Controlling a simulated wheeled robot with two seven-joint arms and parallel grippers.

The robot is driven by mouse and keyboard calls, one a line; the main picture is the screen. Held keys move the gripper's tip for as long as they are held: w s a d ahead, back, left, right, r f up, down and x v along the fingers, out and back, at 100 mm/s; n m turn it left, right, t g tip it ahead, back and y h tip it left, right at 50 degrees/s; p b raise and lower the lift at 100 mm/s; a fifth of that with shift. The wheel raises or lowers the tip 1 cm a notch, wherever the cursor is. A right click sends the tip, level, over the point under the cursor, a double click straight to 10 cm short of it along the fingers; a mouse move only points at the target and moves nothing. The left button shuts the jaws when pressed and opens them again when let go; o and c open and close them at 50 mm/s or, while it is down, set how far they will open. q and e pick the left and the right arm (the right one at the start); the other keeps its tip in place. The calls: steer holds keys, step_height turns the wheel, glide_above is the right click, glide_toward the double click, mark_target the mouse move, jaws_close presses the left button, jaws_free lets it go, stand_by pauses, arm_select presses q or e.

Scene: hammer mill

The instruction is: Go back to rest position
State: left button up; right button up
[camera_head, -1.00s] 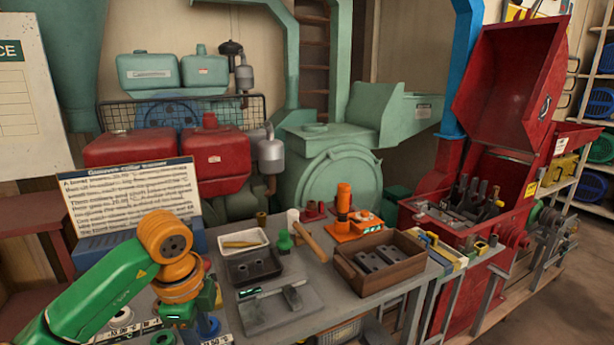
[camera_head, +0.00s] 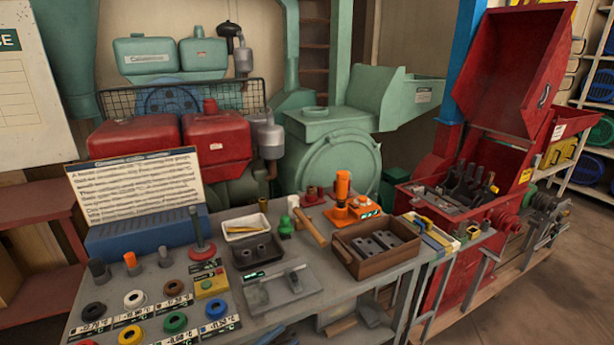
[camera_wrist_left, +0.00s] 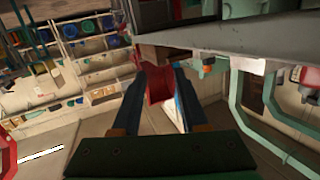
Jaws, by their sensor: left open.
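My left gripper (camera_wrist_left: 159,72) shows in the left wrist view with its two blue fingers spread apart. No object is between them. In the head view only a small dark blue part of it (camera_head: 278,337) shows at the bottom edge, below the front edge of the grey workbench (camera_head: 345,288). The rest of my left arm is out of the head view. My right gripper is in neither view.
The bench holds coloured rings, a brown wooden box (camera_head: 342,268), a grey plate (camera_head: 275,293) and an orange tool (camera_head: 343,200). The open red mill (camera_head: 430,290) stands to the right. In the wrist view, the bench underside (camera_wrist_left: 240,50) is close above the fingers.

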arm_select(q)
steer(key=s+a+f+n+g+y, duration=0.1)
steer(key=s+a+f+n+y, duration=0.1)
steer(key=s+a+f+y, duration=0.3)
steer(key=s+a+f+n+g+y+p, duration=0.1)
steer(key=s+f+n, duration=0.15)
steer(key=f, duration=0.35)
steer(key=s+a+f+n+y, duration=0.1)
steer(key=s+a+f+y, duration=0.15)
steer(key=s+f, duration=0.3)
steer(key=s+a+f+g+y, duration=0.1)
steer(key=s+f+g, duration=0.2)
steer(key=s, duration=0.6)
steer(key=s+a+f+n+g+y+p, duration=0.1)
steer(key=s+a+f+g, duration=0.1)
steer(key=s, duration=0.7)
steer(key=s+a+f+g+y, duration=0.1)
steer(key=s+f+g, duration=0.3)
steer(key=s, duration=0.5)
steer(key=shift+s+a+f+n, duration=0.2)
steer(key=shift+a+f+n, duration=0.15)
steer(key=shift+f, duration=0.3)
